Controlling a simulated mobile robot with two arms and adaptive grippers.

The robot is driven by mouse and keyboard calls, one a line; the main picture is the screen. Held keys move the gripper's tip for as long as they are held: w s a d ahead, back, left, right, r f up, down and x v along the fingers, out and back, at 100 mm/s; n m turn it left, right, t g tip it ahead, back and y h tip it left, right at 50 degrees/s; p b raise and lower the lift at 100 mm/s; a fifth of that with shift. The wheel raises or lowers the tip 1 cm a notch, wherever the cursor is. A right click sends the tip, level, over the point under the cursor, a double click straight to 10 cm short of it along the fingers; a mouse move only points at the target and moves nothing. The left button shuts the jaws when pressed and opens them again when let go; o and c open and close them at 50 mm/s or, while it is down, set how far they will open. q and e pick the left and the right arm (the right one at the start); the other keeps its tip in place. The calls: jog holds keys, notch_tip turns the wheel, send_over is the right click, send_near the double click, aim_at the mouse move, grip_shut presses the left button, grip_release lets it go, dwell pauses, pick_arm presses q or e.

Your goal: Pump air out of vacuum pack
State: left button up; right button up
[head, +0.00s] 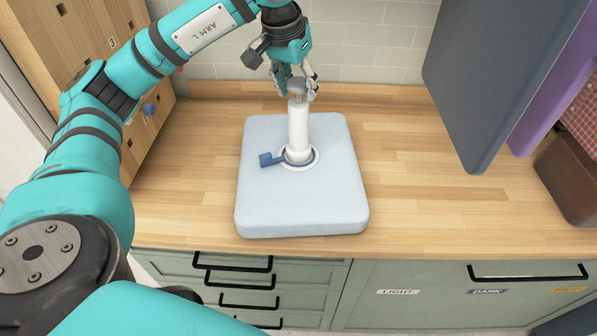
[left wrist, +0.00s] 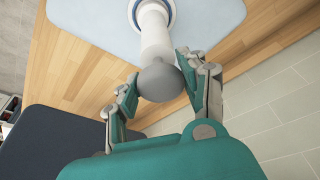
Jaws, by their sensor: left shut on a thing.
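The vacuum pack (head: 262,207) is a flat pale blue slab lying on the wooden counter, with a round white valve (head: 315,158) in its middle. A blue cap (head: 268,159) sticks out to the left of the valve. A white pump (head: 298,130) stands upright on the valve; it also shows in the left wrist view (left wrist: 154,32). My left gripper (head: 297,88) is above the pack, shut on the grey pump handle (left wrist: 160,82) at the top. The pump's contact with the valve is partly hidden. My right gripper is not in view.
The wooden counter (head: 420,190) is clear to the right of the pack. A tiled wall (head: 370,40) stands behind it. A wooden cabinet (head: 118,70) is at left. Grey and purple hanging panels (head: 490,80) and a brown bin (head: 570,180) are at right. Drawers with black handles are below.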

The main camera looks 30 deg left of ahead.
pick_arm(q)
jog(key=shift+r+p, duration=2.15)
jog(key=shift+r, duration=0.25)
jog(key=o, duration=1)
notch_tip(320, 180, up, 7)
jog(key=p, duration=0.5)
